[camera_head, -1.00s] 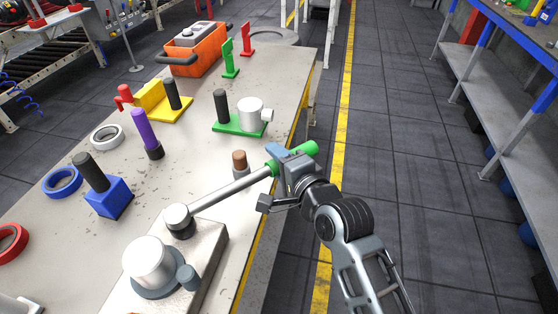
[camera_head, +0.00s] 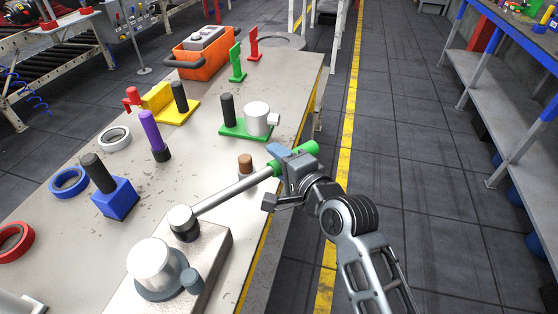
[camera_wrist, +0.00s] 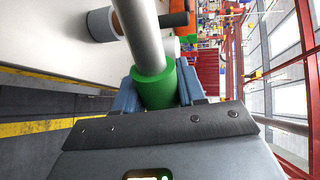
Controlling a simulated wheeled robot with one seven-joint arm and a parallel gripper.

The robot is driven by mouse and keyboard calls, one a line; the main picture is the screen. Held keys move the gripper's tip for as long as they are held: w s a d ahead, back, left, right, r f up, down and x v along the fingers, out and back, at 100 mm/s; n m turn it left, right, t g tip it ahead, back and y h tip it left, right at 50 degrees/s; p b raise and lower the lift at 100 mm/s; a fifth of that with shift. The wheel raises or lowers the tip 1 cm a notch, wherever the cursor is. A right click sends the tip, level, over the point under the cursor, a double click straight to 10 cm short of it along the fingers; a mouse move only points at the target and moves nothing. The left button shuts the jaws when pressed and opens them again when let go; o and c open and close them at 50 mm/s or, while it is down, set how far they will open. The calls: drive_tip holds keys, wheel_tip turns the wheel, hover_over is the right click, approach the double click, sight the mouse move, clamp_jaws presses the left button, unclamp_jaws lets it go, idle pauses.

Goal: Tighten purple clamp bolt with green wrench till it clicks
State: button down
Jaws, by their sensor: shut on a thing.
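My gripper (camera_head: 290,160) is shut on the green handle of the wrench (camera_head: 234,189), at the right edge of the bench. In the wrist view, the green grip of the wrench (camera_wrist: 155,88) sits between the blue jaws. The grey shaft slants down-left from my gripper, and its round head sits over a dark fitting on the light metal block (camera_head: 216,246). A purple-handled tool (camera_head: 151,132) with a black lower end stands apart, farther up the bench.
A silver cylinder (camera_head: 152,263) stands on the block beside the wrench head. A brown-topped peg (camera_head: 245,162) stands close behind the shaft. Green (camera_head: 241,130), yellow (camera_head: 158,97) and blue (camera_head: 116,198) fixtures stand farther back or left. Open floor lies right of the bench.

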drive_tip(key=shift+r, duration=3.45)
